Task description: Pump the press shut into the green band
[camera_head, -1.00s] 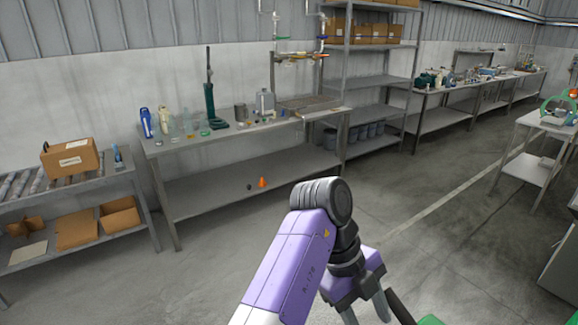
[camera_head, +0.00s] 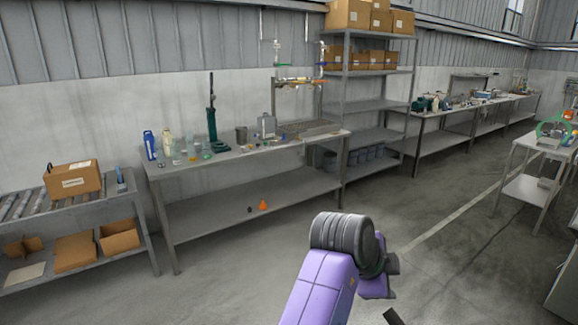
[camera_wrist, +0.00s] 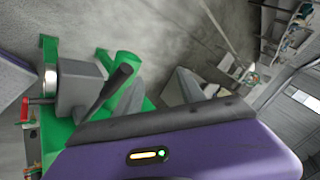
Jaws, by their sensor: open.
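Part of a green-framed machine with a grey block (camera_wrist: 78,88), which looks like the press, shows at the left of the wrist view. A thick green bar (camera_wrist: 125,66) rises beside the block, and a small red part (camera_wrist: 40,101) sits at its far left. The gauge and green band cannot be made out. My gripper (camera_head: 374,283) is low in the head view, its fingers mostly hidden by the wrist. Its purple body fills the bottom of the wrist view, and it is open with nothing seen in it. A dark rod end (camera_head: 391,316) shows below it.
A steel bench (camera_head: 258,205) with bottles and a clamp stand is by the wall. A roller table (camera_head: 90,202) with cardboard boxes is at left, a shelf rack (camera_head: 365,135) behind. A white table (camera_head: 530,190) is at right. The floor between is clear.

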